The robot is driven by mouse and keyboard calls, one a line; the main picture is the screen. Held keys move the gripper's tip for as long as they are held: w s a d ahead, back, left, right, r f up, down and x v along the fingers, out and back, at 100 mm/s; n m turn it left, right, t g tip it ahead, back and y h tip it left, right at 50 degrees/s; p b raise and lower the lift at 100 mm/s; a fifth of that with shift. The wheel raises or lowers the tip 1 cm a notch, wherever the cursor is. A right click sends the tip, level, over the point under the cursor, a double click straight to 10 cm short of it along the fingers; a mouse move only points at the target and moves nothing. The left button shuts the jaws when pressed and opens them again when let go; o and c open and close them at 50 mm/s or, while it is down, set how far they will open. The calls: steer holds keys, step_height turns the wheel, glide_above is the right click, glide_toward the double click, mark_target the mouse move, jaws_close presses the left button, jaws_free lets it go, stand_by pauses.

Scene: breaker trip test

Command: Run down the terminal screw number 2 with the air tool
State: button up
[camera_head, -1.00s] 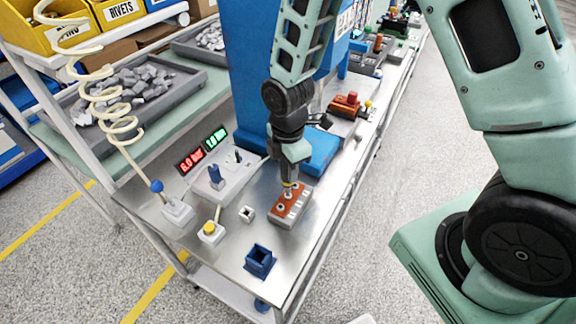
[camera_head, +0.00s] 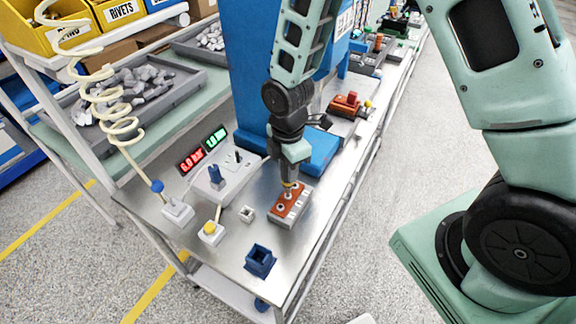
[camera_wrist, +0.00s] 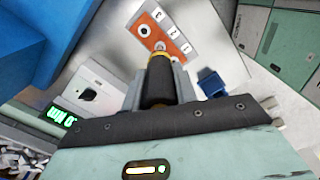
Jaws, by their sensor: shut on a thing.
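My gripper (camera_head: 291,172) is shut on the air tool (camera_wrist: 160,80), a dark cylinder with a yellow band near its tip. The terminal block (camera_head: 278,215) has an orange top and a grey labelled side, and sits on the steel bench. In the wrist view, the block (camera_wrist: 178,42) shows round terminals and small printed numbers. The tool points down at the block, with its tip at a terminal near the middle of the row. The tool hides part of the row, and I cannot tell whether the tip touches the screw.
A white control box (camera_head: 228,180) with a blue knob stands left of the block, beside red and green displays (camera_head: 203,148). A yellow button box (camera_head: 211,233), a small white square holder (camera_head: 247,214) and a blue square socket (camera_head: 260,261) stand nearby. A blue column (camera_head: 255,70) rises behind.

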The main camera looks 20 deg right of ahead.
step_height(320, 180, up, 7)
steer(key=p, duration=0.6)
steer(key=shift+r, duration=0.1)
steer(key=shift+s, duration=0.1)
stand_by(0.4)
